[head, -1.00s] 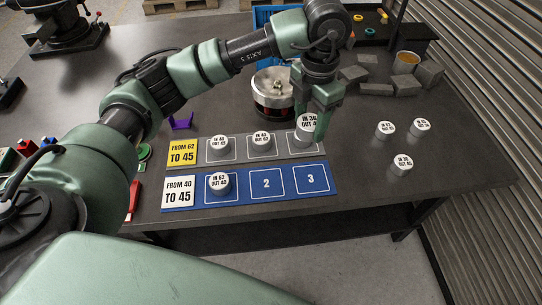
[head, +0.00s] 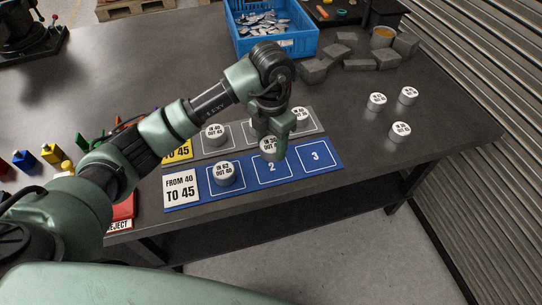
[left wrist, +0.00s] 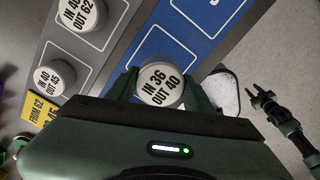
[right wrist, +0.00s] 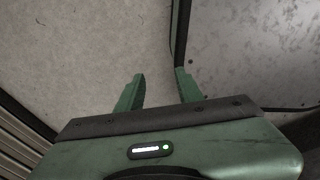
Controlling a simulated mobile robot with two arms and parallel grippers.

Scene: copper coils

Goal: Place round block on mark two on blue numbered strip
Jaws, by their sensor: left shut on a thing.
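The round block (head: 269,151), a white-topped disc marked "IN 36 OUT 40", is between my left gripper's (head: 272,138) fingers; its top also fills the gap between them in the left wrist view (left wrist: 161,86). The gripper is shut on it. It is at the rear part of square two on the blue numbered strip (head: 335,166), whose number shows just in front. I cannot tell whether it touches the strip. Another round block (head: 224,175) stands on square one; square three is empty. My right gripper (right wrist: 160,90) is open and empty, seen in the right wrist view.
Behind lies a grey strip (head: 318,128) with round blocks (head: 214,136) (head: 300,117); my arm hides part of it. Several loose discs (head: 400,132) stand at right. A blue crate (head: 300,45) and grey bricks (head: 359,65) are at the back. The table's front edge is close.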

